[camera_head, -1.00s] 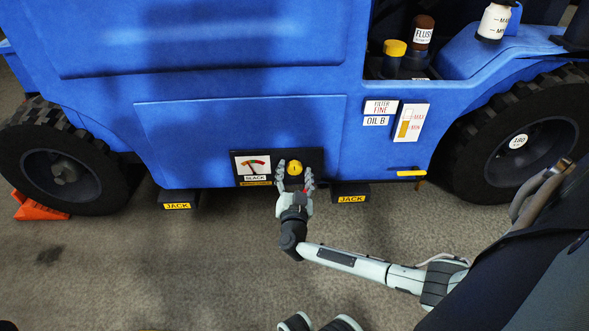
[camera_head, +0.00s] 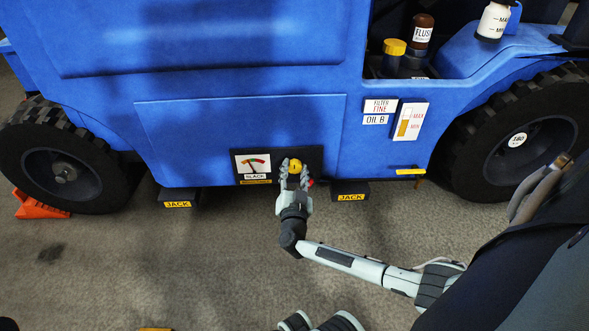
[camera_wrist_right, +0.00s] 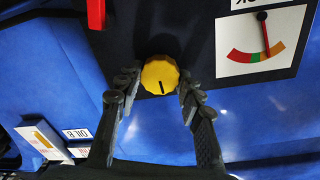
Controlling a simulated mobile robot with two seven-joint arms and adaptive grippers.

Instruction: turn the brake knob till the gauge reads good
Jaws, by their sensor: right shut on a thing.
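The yellow brake knob (camera_head: 295,166) sits on a dark panel (camera_head: 312,156) low on the blue vehicle. It also shows in the right wrist view (camera_wrist_right: 160,75), with a black mark on its face. My right gripper (camera_head: 294,174) is shut on the knob, one finger on each side. The gauge (camera_head: 253,167) is left of the knob, with a coloured arc and a "SLACK" label under it. In the wrist view, the gauge (camera_wrist_right: 262,42) has its red needle near the border of the green and orange parts.
A small red part (camera_head: 310,182) is close beside my right gripper. Two black jack blocks (camera_head: 176,197) (camera_head: 350,190) stick out below the body. A yellow handle (camera_head: 408,171) is to the right. The floor in front is mostly clear.

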